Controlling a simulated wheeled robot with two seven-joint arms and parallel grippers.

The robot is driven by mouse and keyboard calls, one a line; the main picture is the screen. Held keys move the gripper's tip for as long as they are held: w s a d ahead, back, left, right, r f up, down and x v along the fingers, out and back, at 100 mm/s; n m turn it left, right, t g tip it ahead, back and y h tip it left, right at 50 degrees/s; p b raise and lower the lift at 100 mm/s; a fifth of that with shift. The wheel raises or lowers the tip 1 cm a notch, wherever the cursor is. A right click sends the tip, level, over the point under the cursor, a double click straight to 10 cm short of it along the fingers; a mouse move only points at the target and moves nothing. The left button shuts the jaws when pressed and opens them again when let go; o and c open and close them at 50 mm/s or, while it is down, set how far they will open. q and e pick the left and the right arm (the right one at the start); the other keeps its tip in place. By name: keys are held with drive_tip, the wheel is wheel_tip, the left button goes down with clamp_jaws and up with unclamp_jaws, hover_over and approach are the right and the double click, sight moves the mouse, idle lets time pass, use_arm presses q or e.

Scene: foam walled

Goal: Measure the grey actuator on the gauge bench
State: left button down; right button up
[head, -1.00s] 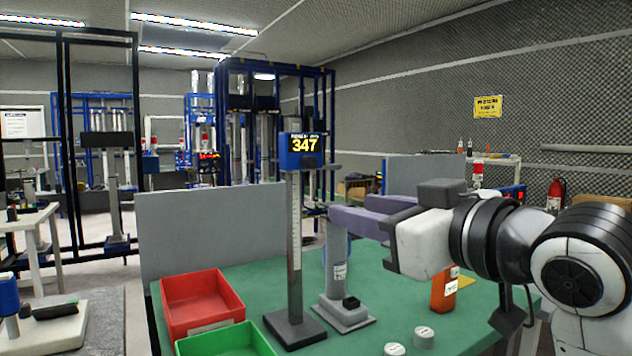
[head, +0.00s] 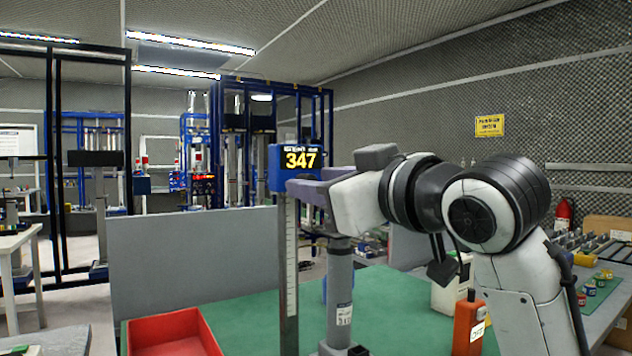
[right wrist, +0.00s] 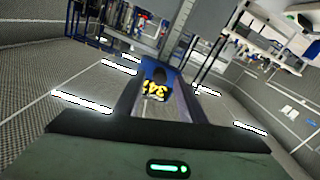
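The gauge's blue display (head: 298,163) reads 347 and sits atop an upright scaled post (head: 289,280). The grey actuator (head: 340,280), a cylinder with a white label, stands upright just right of the post; its top is hidden behind my gripper. My right gripper (head: 312,192) is level with the display, above the actuator, its purple-grey fingers pointing left. In the right wrist view the fingers are apart, with the display (right wrist: 155,88) showing between them, upside down. I cannot tell whether they touch the gauge. My left gripper is not in view.
A red bin (head: 170,335) sits at the front left of the green bench top (head: 250,320). A grey panel (head: 195,260) stands behind it. An orange bottle (head: 468,325) and a white container (head: 450,285) stand to the right. A side table with small parts is farther right.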

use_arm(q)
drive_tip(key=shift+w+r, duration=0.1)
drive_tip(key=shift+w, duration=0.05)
use_arm(e)
drive_tip(key=shift+w+a, duration=0.25)
drive_tip(key=shift+w, duration=0.25)
drive_tip(key=shift+c, duration=0.2)
